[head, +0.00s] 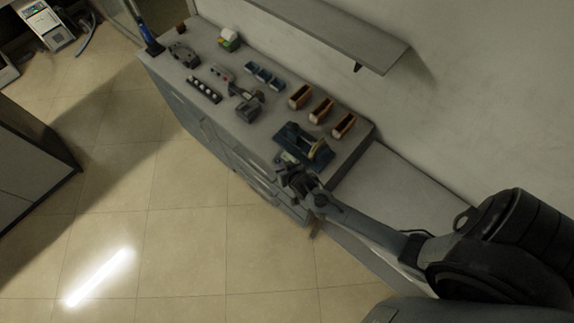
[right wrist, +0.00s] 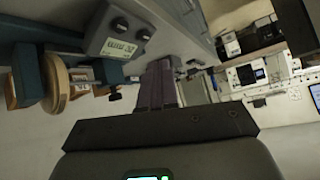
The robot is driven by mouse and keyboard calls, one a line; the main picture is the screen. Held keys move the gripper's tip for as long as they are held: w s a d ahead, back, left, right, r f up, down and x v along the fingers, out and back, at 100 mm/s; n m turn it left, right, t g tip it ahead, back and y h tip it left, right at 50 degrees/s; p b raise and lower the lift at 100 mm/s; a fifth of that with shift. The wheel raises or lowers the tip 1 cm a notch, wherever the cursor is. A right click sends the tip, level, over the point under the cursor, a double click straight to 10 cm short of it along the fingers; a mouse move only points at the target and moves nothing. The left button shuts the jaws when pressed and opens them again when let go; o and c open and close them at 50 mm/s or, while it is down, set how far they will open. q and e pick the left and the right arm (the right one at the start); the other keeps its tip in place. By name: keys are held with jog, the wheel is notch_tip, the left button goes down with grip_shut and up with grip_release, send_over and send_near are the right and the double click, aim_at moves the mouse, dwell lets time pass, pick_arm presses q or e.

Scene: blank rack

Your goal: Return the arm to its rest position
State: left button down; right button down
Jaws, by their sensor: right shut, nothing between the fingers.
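My right arm comes in from the lower right in the head view. Its gripper (head: 290,174) is at the front edge of the grey workbench (head: 225,122), close to a blue-teal fixture (head: 292,134) with a pale round part. In the right wrist view the gripper's dark fingers (right wrist: 158,86) are together with nothing between them. There the fixture (right wrist: 28,78) and its tan disc (right wrist: 56,83) show at the left, apart from the fingers. My left gripper is not in view.
Three orange-brown bins (head: 320,109), small blue bins (head: 264,76), a black strip of round parts (head: 204,89) and a dark grey device (head: 248,108) stand on the bench. A shelf (head: 340,35) is on the wall. The tiled floor (head: 190,240) in front is clear.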

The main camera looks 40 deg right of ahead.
dwell(0.4)
jog(key=s+f, duration=0.2)
jog(key=s, duration=0.2)
jog(key=s+a+r+n+g+y, duration=0.1)
jog(key=s+a+r+n+g, duration=0.2)
jog(key=s+r, duration=0.5)
jog(key=s+a+r+n+g+y+p, duration=0.1)
jog(key=s+a+r, duration=0.4)
jog(key=r, duration=0.8)
jog(key=shift+s+a+r+n+g, duration=0.2)
jog(key=shift+s+r+n+g, duration=0.2)
jog(key=shift+s+n+g, duration=0.7)
jog(key=shift+s, duration=0.3)
